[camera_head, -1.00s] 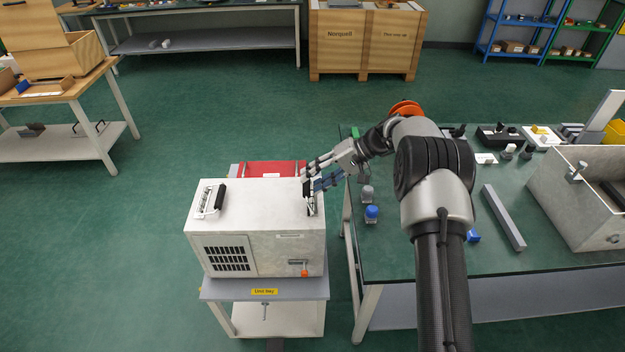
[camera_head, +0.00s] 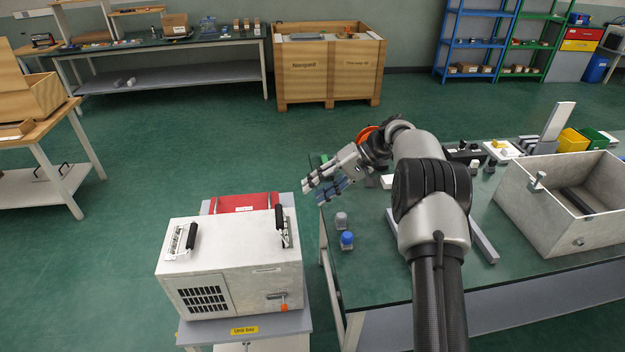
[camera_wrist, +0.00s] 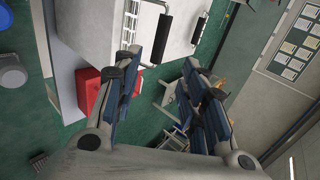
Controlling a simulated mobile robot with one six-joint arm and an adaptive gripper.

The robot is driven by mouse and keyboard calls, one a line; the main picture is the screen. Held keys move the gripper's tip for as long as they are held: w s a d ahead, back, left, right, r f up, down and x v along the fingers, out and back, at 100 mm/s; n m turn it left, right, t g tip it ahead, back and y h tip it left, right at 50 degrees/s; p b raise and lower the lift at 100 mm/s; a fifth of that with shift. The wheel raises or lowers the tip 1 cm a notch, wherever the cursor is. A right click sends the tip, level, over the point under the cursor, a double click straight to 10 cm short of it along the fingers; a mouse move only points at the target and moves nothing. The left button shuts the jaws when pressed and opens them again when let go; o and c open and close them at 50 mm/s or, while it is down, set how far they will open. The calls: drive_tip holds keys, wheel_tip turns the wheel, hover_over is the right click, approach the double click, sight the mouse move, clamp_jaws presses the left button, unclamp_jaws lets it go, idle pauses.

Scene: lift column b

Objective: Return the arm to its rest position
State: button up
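My gripper (camera_head: 326,188) is held out to the left of my arm, above the left edge of the green-topped table (camera_head: 372,262). In the wrist view my gripper (camera_wrist: 168,95) has its fingers spread apart with nothing between them. The white unit (camera_head: 236,252) with two black handles stands on a small cart to the lower left. My gripper is clear of its right handle (camera_head: 279,217). The unit also shows at the top of the wrist view (camera_wrist: 95,30).
A red item (camera_head: 243,202) lies behind the unit. A grey open box (camera_head: 520,212) is at the right. Green floor is free behind the cart.

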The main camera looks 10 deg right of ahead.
drive_tip(key=s+a+r+t+h, duration=0.1)
drive_tip(key=s+r+h, duration=0.2)
drive_tip(key=s+r, duration=0.55)
drive_tip(key=s+a+r+h, duration=0.2)
drive_tip(key=s+r+h, duration=0.1)
drive_tip(key=s+r, duration=0.55)
drive_tip(key=s+d+f+t+h, duration=0.1)
drive_tip(key=s+f+h, duration=0.1)
drive_tip(key=s, duration=1)
drive_tip(key=s+d+f+t+h, duration=0.2)
drive_tip(key=s, duration=1)
drive_tip(key=shift+s+d, duration=0.25)
drive_tip(key=shift+s, duration=0.1)
drive_tip(key=shift+o, duration=0.2)
drive_tip(key=shift+f, duration=0.1)
